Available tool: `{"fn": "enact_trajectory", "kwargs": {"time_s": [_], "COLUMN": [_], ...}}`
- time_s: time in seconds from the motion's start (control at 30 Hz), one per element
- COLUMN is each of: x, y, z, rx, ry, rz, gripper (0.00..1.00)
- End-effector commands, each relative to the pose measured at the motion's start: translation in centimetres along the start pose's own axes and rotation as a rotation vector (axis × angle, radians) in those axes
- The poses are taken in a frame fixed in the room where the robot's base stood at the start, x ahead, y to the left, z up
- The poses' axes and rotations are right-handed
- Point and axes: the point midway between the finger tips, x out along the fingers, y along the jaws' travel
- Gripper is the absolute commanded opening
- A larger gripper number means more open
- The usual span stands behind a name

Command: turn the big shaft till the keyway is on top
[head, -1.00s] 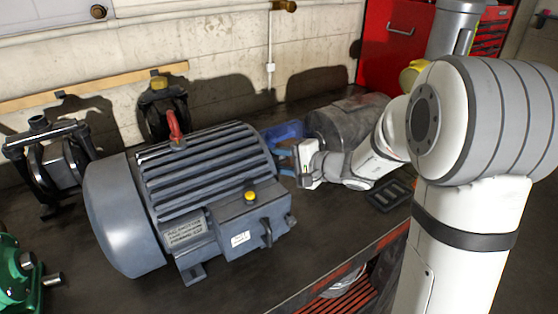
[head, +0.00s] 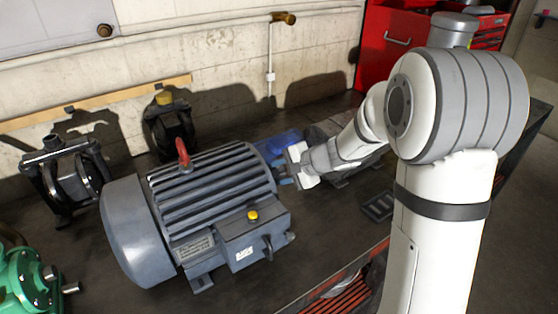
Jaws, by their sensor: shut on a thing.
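The big grey motor (head: 205,210) lies on the dark bench, with cooling fins, a red lifting eye (head: 183,153) on top and a terminal box (head: 255,235) on its near side.
A grey cylindrical body (head: 345,165) lies behind my wrist, with a blue item (head: 285,142) beside it. Black machines (head: 65,180) stand at the back left, and a green unit (head: 22,280) at the front left. A dark tray (head: 378,206) lies to the right.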

Motion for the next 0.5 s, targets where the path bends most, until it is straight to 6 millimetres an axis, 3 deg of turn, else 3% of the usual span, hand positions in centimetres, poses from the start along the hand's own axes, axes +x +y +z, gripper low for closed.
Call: {"fn": "enact_trajectory", "kwargs": {"time_s": [0.03, 0.5], "x": [-0.63, -0.02], "y": [-0.95, -1.47], "z": [0.37, 0.12], "rx": [0.014, 0.161], "ry": [-0.003, -0.002], "rz": [0.041, 0.404], "gripper": [0.12, 0.12]}}
